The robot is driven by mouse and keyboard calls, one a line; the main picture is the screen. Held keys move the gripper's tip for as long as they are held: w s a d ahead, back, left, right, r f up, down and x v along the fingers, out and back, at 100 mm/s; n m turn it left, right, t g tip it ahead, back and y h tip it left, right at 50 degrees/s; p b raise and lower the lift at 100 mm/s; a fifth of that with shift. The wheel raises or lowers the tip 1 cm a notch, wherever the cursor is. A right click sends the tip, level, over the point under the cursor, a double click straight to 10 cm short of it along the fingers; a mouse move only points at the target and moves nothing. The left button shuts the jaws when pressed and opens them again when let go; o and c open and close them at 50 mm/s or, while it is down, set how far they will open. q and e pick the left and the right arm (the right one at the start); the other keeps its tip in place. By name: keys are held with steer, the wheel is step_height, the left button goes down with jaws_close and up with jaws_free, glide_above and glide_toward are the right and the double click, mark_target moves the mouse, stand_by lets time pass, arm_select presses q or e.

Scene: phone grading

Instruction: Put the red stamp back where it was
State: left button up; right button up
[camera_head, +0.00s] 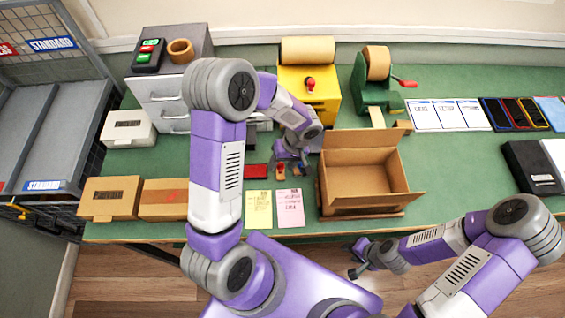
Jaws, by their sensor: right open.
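My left gripper (291,168) points down over the green table, just left of the open cardboard box. A small stamp with a red top (280,169) is at its fingertips. A second small stamp with a blue top (296,173) is close beside it. The fingers partly cover both, so I cannot tell whether the jaws are shut on the red stamp or only around it. A flat red pad (256,171) lies just left of the stamps. My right gripper (357,262) is open and empty, low in front of the table's front edge.
The open cardboard box (325,190) stands right of the stamps. Yellow and pink sheets (259,208) lie in front. Closed brown boxes (110,198) and a white box (128,128) are at left. A yellow roll machine (322,88) and green tape dispenser (372,98) stand behind. Phones lie at right.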

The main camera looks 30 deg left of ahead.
arm_select(q)
steer(key=shift+r, duration=0.2)
steer(key=p+v, duration=0.1)
steer(key=v, duration=1.1)
